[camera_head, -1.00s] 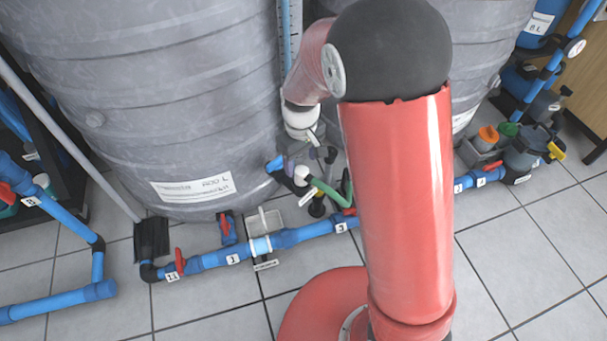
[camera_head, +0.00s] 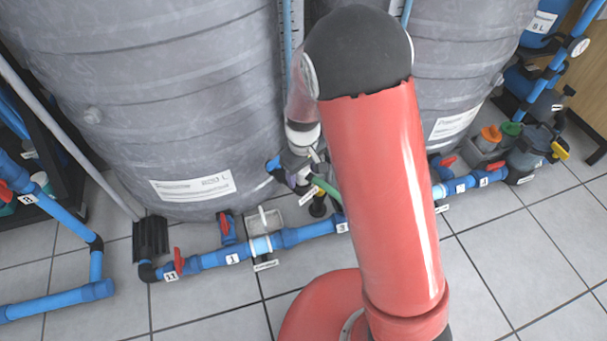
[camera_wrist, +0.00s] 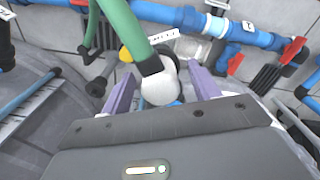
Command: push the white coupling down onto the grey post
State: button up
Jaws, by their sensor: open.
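The white coupling (camera_wrist: 160,88) is a rounded white piece on the dark end of a green hose (camera_wrist: 122,25). In the wrist view it lies between the two purple fingers of my gripper (camera_wrist: 162,72), which is open with gaps on both sides. In the head view my gripper (camera_head: 297,172) is low between the two tanks, and it hides the coupling. The green hose also shows there (camera_head: 325,187). I cannot make out the grey post, and I cannot tell how the coupling sits on it.
Large grey tanks (camera_head: 170,100) stand close on both sides. A blue pipe (camera_head: 300,236) with red valve handles runs along the floor in front. A small grey tray (camera_head: 262,222) is beside it. The tiled floor at the front right is clear.

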jog(key=c, duration=1)
jog(key=shift+r, duration=0.15)
notch_tip(320, 180, up, 20)
jog(key=p, duration=0.3)
jog(key=shift+p, duration=0.3)
